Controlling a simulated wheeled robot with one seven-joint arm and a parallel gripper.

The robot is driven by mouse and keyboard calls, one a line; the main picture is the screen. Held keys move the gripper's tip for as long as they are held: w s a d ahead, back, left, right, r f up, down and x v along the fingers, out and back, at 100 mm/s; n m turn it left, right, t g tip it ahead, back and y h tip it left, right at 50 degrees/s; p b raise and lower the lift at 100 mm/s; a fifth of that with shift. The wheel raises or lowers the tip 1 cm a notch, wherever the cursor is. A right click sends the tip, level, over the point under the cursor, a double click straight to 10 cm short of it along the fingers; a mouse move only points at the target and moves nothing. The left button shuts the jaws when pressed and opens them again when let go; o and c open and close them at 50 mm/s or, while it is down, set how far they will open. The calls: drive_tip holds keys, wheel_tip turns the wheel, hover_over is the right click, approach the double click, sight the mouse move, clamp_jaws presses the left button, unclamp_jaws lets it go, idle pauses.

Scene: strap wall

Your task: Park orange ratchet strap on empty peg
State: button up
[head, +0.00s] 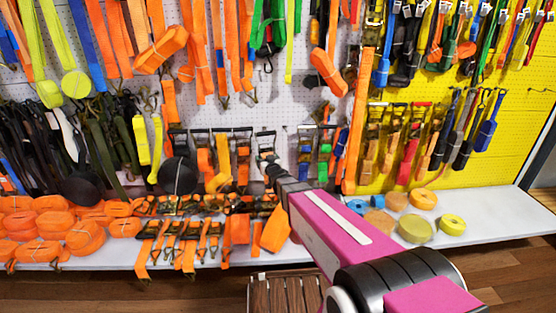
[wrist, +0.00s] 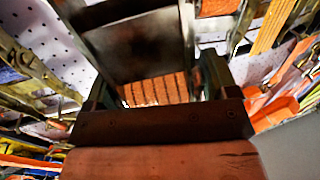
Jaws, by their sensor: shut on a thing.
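My gripper (head: 272,172) is at the wall, in front of the lower row of ratchet straps. In the wrist view my gripper (wrist: 158,85) has a dark finger on each side of a grey metal ratchet (wrist: 140,50). It is shut on this ratchet strap; orange webbing (wrist: 155,88) shows below the metal. In the head view a metal ratchet (head: 265,143) shows just above the gripper, and an orange strap end (head: 275,230) hangs below it, partly behind my arm. I cannot make out the empty peg for certain; bare white pegboard (head: 290,108) shows right of the ratchet.
Ratchet straps (head: 220,160) hang close on the left, and more with green and blue webbing (head: 306,150) on the right. A white shelf (head: 340,235) below carries orange coils (head: 85,236) and tape rolls (head: 415,228). A slatted wooden box (head: 285,292) stands on the floor.

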drive_tip(key=shift+w+a, duration=0.15)
drive_tip(key=shift+w, duration=0.15)
drive_tip(key=shift+w, duration=0.1)
drive_tip(key=w+f, duration=0.1)
drive_tip(key=w, duration=0.8)
drive_tip(key=shift+w+f, duration=0.2)
drive_tip(key=shift+f, duration=0.2)
idle(1.1)
drive_tip(key=shift+f, duration=0.1)
idle(0.5)
drive_tip(key=o, duration=1.5)
drive_tip(key=shift+f, duration=0.1)
